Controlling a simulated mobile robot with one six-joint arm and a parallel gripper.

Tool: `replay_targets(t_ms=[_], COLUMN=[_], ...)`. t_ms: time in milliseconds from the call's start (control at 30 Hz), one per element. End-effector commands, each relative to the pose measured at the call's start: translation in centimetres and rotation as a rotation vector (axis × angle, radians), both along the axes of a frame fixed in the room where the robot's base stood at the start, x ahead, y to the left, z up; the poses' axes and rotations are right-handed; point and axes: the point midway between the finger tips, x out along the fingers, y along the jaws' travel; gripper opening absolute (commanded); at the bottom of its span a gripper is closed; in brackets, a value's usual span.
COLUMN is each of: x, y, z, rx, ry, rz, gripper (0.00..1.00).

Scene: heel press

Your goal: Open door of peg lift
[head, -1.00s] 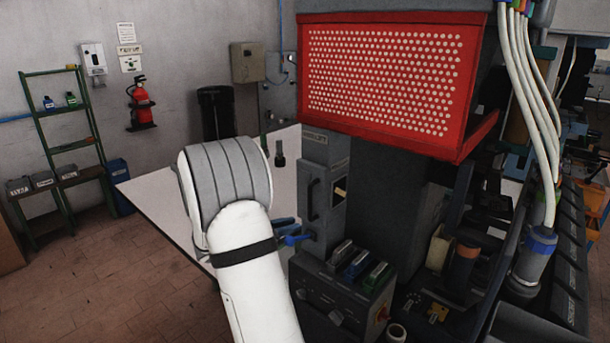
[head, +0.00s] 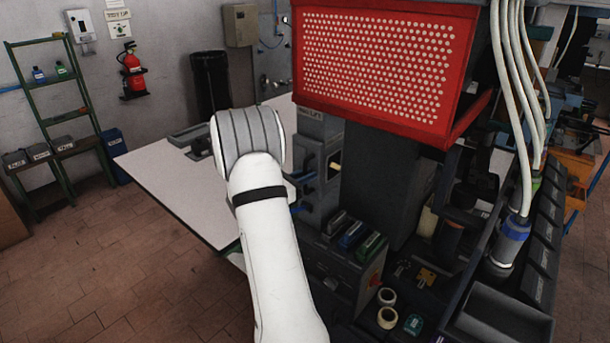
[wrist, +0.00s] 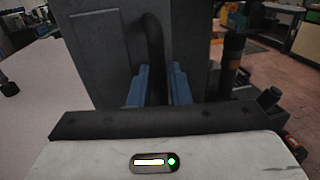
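The peg lift (head: 308,130) is a grey cabinet beside the dark column, partly hidden by my white arm in the head view. Its door (wrist: 98,45) shows as a grey panel in the wrist view. A dark curved handle (wrist: 155,45) stands out from the panel. My gripper (wrist: 160,82) has its two blue fingers on either side of the handle's lower part. I cannot tell whether the fingers press on the handle or leave a small gap. The door looks shut.
A red perforated panel (head: 380,65) overhangs the cabinet. A control box (head: 335,265) with coloured blocks stands just below it. A white table (head: 180,190) lies to the left with free room. Tape rolls (head: 387,317) lie at the front right.

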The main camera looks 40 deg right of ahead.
Motion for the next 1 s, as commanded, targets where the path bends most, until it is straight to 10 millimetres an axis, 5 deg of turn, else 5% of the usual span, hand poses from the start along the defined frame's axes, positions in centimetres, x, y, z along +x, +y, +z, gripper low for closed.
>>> replay_targets(t_ms=[133, 367, 1000], x=[0.0, 0.0, -0.6], y=[0.0, 0.0, -0.5], z=[0.0, 0.0, 0.0], rx=[0.000, 0.000, 0.000], ry=[0.000, 0.000, -0.002], rz=[0.000, -0.001, -0.050], gripper=[0.17, 0.00, 0.00])
